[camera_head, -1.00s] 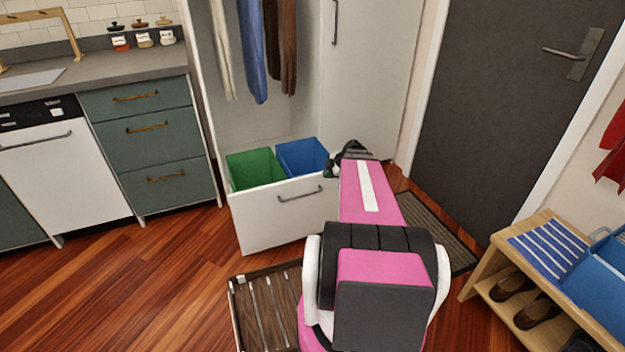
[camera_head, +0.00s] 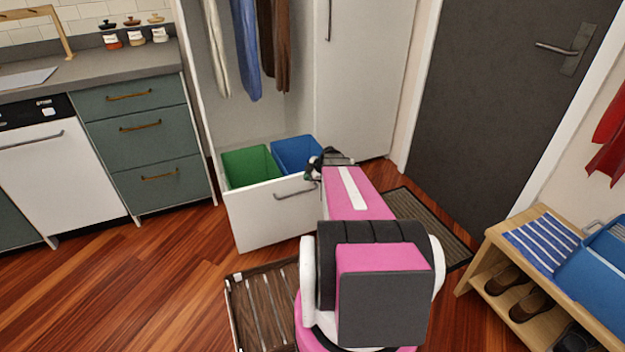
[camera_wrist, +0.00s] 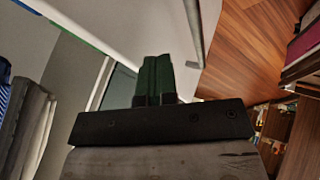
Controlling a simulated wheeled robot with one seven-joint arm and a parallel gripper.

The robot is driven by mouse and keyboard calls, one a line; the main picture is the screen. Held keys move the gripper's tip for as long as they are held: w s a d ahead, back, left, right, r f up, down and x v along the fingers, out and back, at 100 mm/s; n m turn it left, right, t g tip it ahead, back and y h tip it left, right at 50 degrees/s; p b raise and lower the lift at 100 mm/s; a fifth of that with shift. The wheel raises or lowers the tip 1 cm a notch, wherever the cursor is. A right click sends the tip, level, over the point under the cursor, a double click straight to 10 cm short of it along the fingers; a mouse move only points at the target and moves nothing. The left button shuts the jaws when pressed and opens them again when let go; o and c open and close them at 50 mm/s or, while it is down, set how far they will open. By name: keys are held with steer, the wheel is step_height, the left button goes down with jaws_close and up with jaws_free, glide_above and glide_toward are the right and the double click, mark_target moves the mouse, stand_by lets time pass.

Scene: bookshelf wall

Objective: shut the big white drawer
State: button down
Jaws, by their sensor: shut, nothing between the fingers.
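The big white drawer (camera_head: 262,222) stands pulled out at the bottom of the white wardrobe. It holds a green bin (camera_head: 250,167) and a blue bin (camera_head: 296,154). A grey bar handle (camera_head: 294,190) is on its front. My gripper (camera_head: 318,165) is at the drawer's right front corner, partly hidden by my pink arm. In the wrist view my gripper's dark fingers (camera_wrist: 157,65) are closed together with nothing between them. They point toward the white drawer front (camera_wrist: 125,28), with the handle (camera_wrist: 194,32) to their right. I cannot tell whether they touch the drawer.
A slatted dark wooden tray (camera_head: 262,300) lies on the floor before the drawer. A dark mat (camera_head: 430,225) lies by the grey door (camera_head: 510,110). A wooden shoe bench (camera_head: 475,285) stands at right. Wooden floor (camera_head: 130,290) is clear at left.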

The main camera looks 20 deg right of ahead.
steer(key=shift+w, duration=0.4)
steer(key=w+a, duration=0.1)
steer(key=w, duration=4.5)
steer(key=shift+w+a, duration=0.3)
steer(key=shift+w, duration=0.1)
steer(key=shift+a, duration=0.1)
